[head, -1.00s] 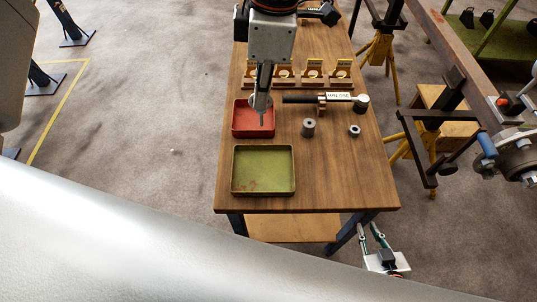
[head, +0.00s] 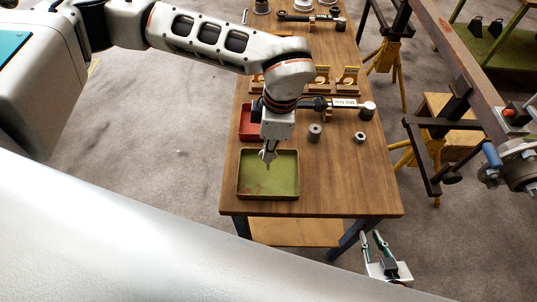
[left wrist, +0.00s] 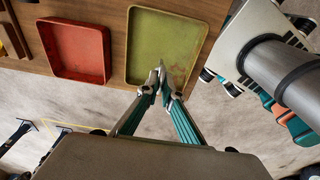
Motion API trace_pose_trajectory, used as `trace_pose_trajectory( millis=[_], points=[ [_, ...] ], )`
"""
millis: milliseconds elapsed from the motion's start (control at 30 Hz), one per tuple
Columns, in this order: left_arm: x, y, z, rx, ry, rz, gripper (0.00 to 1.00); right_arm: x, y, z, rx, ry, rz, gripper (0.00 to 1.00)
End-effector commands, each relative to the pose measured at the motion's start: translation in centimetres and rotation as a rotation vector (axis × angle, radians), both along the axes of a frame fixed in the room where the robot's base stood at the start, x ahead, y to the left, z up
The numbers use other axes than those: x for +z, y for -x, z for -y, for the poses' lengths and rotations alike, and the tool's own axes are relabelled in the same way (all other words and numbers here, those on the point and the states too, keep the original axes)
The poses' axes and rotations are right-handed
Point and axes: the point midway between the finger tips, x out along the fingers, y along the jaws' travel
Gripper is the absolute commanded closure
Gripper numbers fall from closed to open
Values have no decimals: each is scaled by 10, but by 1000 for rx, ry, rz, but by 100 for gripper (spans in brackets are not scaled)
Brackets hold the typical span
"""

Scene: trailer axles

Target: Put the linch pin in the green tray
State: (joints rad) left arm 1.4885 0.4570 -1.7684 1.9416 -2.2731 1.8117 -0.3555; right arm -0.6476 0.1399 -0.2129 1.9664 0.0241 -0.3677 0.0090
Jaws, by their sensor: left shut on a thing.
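The green tray (head: 243,192) lies on the near end of the wooden table in the head view. It also fills the upper middle of the left wrist view (left wrist: 135,45). My left gripper (head: 268,157) points down over the far part of this tray. In the left wrist view its fingertips (left wrist: 160,88) are closed together on the small metal linch pin (left wrist: 162,70), seen against the tray floor. The pin is mostly hidden by the fingertips, and its height above the tray is hard to judge. My right gripper (head: 372,240) is low beside the table's near right corner, fingers apart and empty.
A red tray (head: 246,124) sits just beyond the green tray, partly hidden by my left wrist. To the right are two metal bushings (head: 315,132) (head: 360,138) and a labelled black-handled tool (head: 345,104). The tabletop's (head: 350,180) near right is clear.

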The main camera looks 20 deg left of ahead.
Motion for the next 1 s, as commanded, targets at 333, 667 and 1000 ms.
trace_pose_trajectory(
  millis=[333, 667, 1000],
  points=[
    [-30, 0, 0, 1, 0, 1, 100, 0, 1, 0, 0, 1, -4, 82],
    [-32, 0, 0, 1, 0, 0, 78, -6, 2, 1, 0, 2, -9, 82],
    [-31, 0, 0, 1, 0, 0, 78, -3, 2, 1, -1, 2, -7, 82]
  ],
)
